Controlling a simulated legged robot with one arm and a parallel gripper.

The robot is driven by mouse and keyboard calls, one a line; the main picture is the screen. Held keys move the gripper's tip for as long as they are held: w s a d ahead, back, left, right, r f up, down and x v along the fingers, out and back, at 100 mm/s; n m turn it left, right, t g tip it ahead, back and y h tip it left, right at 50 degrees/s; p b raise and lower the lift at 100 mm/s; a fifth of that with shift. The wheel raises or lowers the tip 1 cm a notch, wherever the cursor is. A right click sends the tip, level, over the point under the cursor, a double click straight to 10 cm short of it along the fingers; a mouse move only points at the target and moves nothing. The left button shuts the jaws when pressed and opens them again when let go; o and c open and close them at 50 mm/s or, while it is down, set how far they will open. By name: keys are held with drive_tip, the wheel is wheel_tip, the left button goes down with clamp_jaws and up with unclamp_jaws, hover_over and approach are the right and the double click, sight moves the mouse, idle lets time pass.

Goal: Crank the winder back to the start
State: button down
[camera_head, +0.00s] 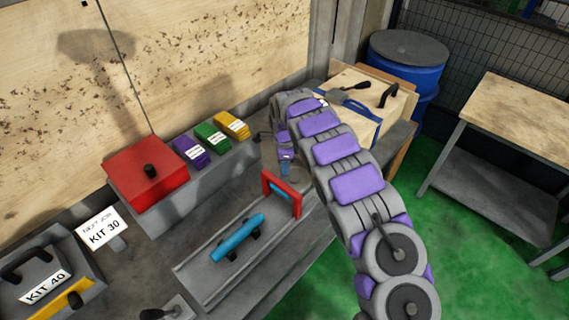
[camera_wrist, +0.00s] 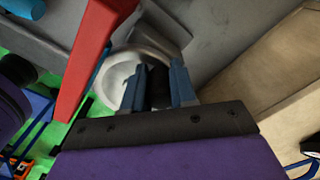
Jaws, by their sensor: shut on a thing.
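In the wrist view my gripper (camera_wrist: 157,88) has its two blue-grey fingers closed around a dark knob (camera_wrist: 158,92), which looks like the winder's crank handle. A pale round disc (camera_wrist: 118,80) shows behind the fingers, with a grey block beside it; the rest of the winder is hidden. In the head view my gripper (camera_head: 287,168) is low behind the red frame (camera_head: 282,191), and my arm covers much of that area. The red frame also shows in the wrist view (camera_wrist: 93,55), close to the left of the fingers.
A blue cylinder (camera_head: 238,238) lies on the grey bed in front of the red frame. A red box (camera_head: 148,172) and purple, green and yellow packs (camera_head: 212,137) sit on the ledge. A wooden box (camera_head: 372,95) stands beyond my arm. Green floor lies right.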

sight(280, 177)
drive_tip(key=shift+s+a+r+n+p, duration=0.15)
drive_tip(key=shift+s+a+n+p, duration=0.1)
drive_tip(key=shift+n+p, duration=0.5)
drive_tip(key=n, duration=0.1)
drive_tip(key=s+n+p, duration=0.1)
drive_tip(key=n, duration=0.1)
drive_tip(key=shift+s+a+n, duration=0.15)
drive_tip(key=shift+a+n, duration=0.1)
drive_tip(key=shift+a, duration=0.05)
drive_tip(key=shift+s+a+n+p, duration=0.1)
drive_tip(key=shift+s+n+p, duration=0.3)
drive_tip(key=shift+n, duration=0.5)
drive_tip(key=shift+s+n+p, duration=0.3)
drive_tip(key=shift+n+p, duration=0.15)
drive_tip(key=shift+n, duration=0.45)
drive_tip(key=c, duration=0.9)
unclamp_jaws()
wheel_tip(280, 177, up, 17)
drive_tip(key=p, duration=0.1)
drive_tip(key=shift+a, duration=0.1)
